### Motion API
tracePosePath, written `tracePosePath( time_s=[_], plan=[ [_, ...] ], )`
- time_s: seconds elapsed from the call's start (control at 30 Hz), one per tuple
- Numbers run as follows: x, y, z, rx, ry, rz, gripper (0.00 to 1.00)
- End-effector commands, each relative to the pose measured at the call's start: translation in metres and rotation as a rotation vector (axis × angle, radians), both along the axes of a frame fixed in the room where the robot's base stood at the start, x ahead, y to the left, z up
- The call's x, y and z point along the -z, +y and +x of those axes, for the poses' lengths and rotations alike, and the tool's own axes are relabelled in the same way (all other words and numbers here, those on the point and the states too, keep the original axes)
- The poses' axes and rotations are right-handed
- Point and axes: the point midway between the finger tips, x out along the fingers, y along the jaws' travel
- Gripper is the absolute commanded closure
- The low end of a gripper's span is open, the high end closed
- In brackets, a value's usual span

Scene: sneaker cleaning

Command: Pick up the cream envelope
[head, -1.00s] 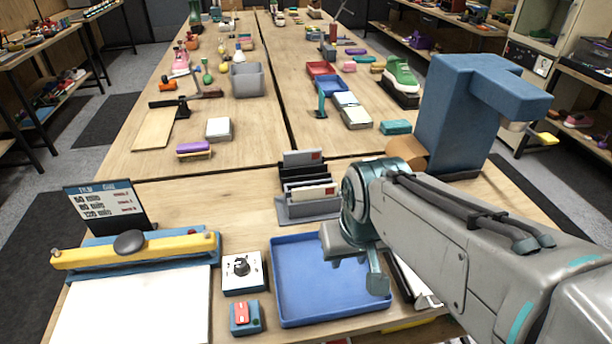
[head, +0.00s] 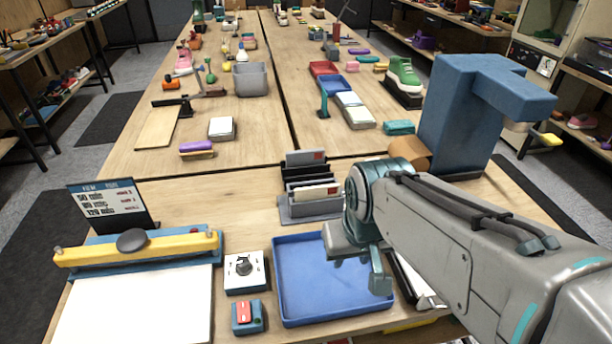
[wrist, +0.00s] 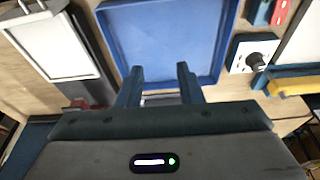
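My gripper (head: 380,272) hangs over the right side of the blue tray (head: 290,322), in front of and to the right of the rack. In the wrist view its two fingers (wrist: 159,84) are apart, with the blue tray beyond them and no envelope between them.
A dial box (head: 244,271) and a red-switch box (head: 246,316) stand left of the tray. A yellow-barred press (head: 140,249) is further left. A large blue stand (head: 450,120) rises at the right, near my arm.

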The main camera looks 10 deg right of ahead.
Motion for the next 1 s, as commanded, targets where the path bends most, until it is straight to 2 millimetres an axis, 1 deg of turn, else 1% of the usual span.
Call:
tracePosePath(
  time_s=[0.13, 0.2, 0.27, 0.37, 0.47, 0.5, 0.67, 0.7, 0.9, 1.0],
  plan=[
    [0.0, 0.0, 0.0, -0.002, 0.0, 0.0, 0.66],
    [-0.003, 0.0, 0.004, -0.022, 0.004, -0.01, 0.66],
    [-0.007, 0.0, 0.012, -0.063, 0.014, -0.027, 0.66],
    [-0.018, 0.001, 0.033, -0.186, 0.046, -0.079, 0.66],
    [-0.031, 0.003, 0.064, -0.364, 0.093, -0.151, 0.66],
    [-0.036, 0.004, 0.077, -0.438, 0.114, -0.18, 0.66],
    [-0.05, 0.012, 0.13, -0.73, 0.203, -0.288, 0.66],
    [-0.051, 0.015, 0.143, -0.802, 0.226, -0.31, 0.66],
    [-0.055, 0.031, 0.208, -1.15, 0.348, -0.415, 0.66],
    [-0.052, 0.038, 0.235, -1.299, 0.409, -0.453, 0.66]
  ],
)
